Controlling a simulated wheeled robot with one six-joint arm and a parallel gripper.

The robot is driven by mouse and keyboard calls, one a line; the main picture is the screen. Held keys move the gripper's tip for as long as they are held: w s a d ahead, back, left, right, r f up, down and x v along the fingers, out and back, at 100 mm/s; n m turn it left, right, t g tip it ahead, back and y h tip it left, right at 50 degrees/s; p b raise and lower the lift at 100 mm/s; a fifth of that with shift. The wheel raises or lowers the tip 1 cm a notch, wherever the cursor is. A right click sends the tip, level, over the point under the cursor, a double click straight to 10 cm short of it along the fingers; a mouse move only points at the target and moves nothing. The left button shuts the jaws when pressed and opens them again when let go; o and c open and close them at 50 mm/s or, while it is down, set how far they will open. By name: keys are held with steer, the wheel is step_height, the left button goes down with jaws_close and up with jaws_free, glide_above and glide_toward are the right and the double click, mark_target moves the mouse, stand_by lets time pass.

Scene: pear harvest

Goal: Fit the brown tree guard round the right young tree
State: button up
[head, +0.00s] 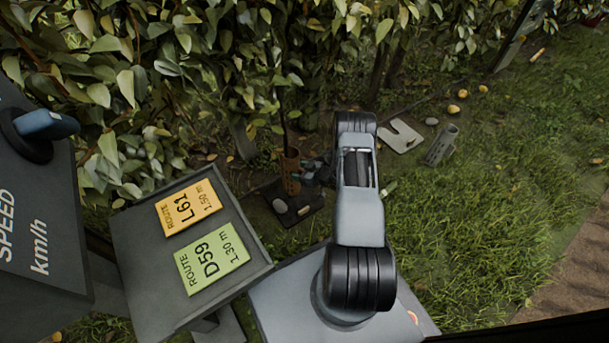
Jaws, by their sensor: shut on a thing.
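The brown tree guard (291,168) stands roughly upright above the dark mat at the foot of the hedge, left of my arm. My gripper (304,174) is shut on it from the right side; my arm partly hides the jaws. A thin dark stem (284,115) rises behind or out of the guard's top among leaves. I cannot tell whether the guard is around this stem or in front of it. Other dark trunks (378,75) show farther right under the foliage. A grey guard (441,146) leans or lies on the grass to the right.
The dark mat (302,213) bears a stone (280,206) and a small pale piece. A light grey notched mat (392,141) lies right of my arm, near another stone (431,121). Several yellow pears (462,94) lie beyond. Route cards (212,262) sit on a panel at left. Right-hand grass is open.

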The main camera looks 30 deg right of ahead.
steer(key=shift+w+a+f+b, duration=0.1)
steer(key=shift+w+a+b, duration=0.2)
steer(key=shift+w, duration=0.3)
steer(key=shift+w+a+b, duration=0.15)
steer(key=shift+w+a, duration=0.2)
steer(key=shift+w, duration=0.2)
step_height(320, 180, down, 6)
steer(key=b, duration=0.2)
steer(key=shift+f, duration=0.15)
steer(key=o, duration=1)
steer(key=shift+s, duration=0.1)
